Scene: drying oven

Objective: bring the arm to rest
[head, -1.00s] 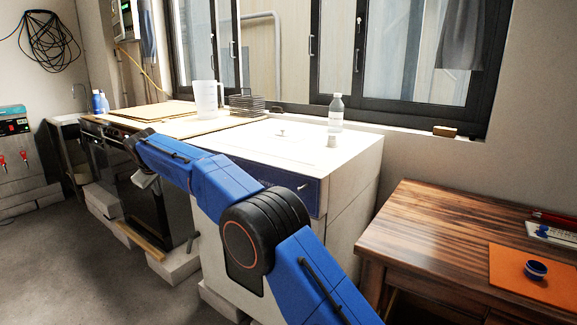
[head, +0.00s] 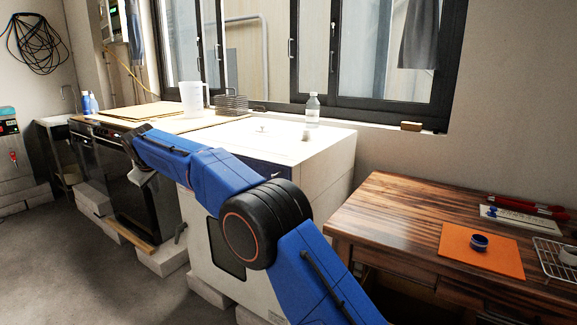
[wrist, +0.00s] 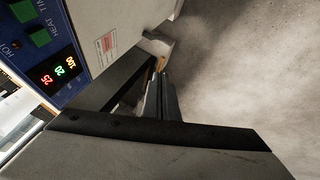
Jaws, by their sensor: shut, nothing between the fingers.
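My blue arm reaches from the bottom of the head view toward the left, bent at a black joint. My gripper (head: 143,178) hangs at its far end, pointing down, small and partly hidden by the wrist. In the wrist view its fingers (wrist: 161,97) are together with nothing between them. The white drying oven (head: 318,170) stands behind the arm, which covers much of its front. Its blue control panel (wrist: 45,50) with lit digits shows at the left of the wrist view, close to the gripper. I cannot tell the exact gap.
A wooden table (head: 400,205) stands at right with an orange mat (head: 482,252), a blue ring-shaped item (head: 479,241) and a wire rack (head: 556,258). A black-fronted appliance (head: 128,185) stands at left. A bottle (head: 312,110) stands on the oven. Bare floor (head: 70,265) lies at left.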

